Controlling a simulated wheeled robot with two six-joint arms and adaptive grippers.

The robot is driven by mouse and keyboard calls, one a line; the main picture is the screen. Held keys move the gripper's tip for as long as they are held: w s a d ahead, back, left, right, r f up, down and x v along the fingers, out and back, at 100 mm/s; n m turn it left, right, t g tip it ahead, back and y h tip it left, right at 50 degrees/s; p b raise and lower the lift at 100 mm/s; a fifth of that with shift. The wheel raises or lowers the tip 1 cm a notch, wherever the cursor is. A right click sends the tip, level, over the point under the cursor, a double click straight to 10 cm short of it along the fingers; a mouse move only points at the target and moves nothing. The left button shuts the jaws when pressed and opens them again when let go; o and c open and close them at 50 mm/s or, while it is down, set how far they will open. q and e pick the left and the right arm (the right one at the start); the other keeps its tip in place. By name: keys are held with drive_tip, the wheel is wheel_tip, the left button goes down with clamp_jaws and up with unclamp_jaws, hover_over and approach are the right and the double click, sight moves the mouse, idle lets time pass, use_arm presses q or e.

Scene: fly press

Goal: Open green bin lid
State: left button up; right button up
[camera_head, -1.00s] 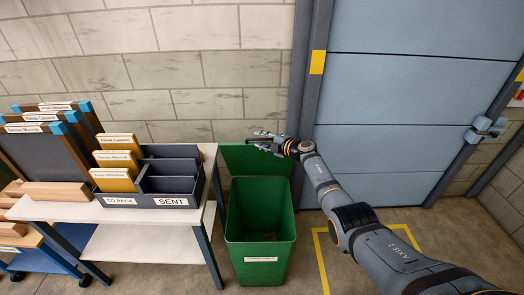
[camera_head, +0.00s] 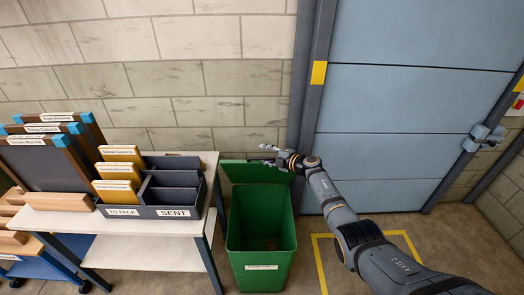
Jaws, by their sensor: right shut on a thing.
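The green bin (camera_head: 262,225) stands on the floor against the back wall, with its mouth uncovered. Its green lid (camera_head: 250,173) is open and raised behind the mouth, leaning back toward the wall. My right gripper (camera_head: 268,154) is at the upper edge of the lid, shut on it. The fingers are small in the picture and their exact contact with the lid is hard to make out. My left gripper is not in view.
A white table (camera_head: 150,223) stands left of the bin, with a dark tray (camera_head: 165,212) of yellow folders and grey compartments. Dark framed boards (camera_head: 45,165) stand farther left. A blue shutter door (camera_head: 395,140) is at right, with yellow floor marking before it.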

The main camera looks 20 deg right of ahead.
drive_tip(key=shift+s+d+r+p, duration=0.1)
drive_tip(key=shift+d+r+p, duration=0.15)
drive_tip(key=shift+r, duration=0.2)
drive_tip(key=shift+s+d+r+p, duration=0.1)
drive_tip(key=shift+d+r, duration=0.2)
drive_tip(key=shift+r, duration=0.1)
drive_tip(key=s+d+r+p, duration=0.1)
drive_tip(key=s+p, duration=0.1)
drive_tip(key=shift+s+d+r+t, duration=0.3)
drive_tip(key=shift+d+r, duration=0.1)
drive_tip(key=s+d+r+p, duration=0.1)
drive_tip(key=s, duration=0.1)
drive_tip(key=s+d+r+p, duration=0.1)
drive_tip(key=s+p, duration=0.1)
drive_tip(key=shift+d+r, duration=0.15)
drive_tip(key=shift+d, duration=0.25)
drive_tip(key=shift+p, duration=0.3)
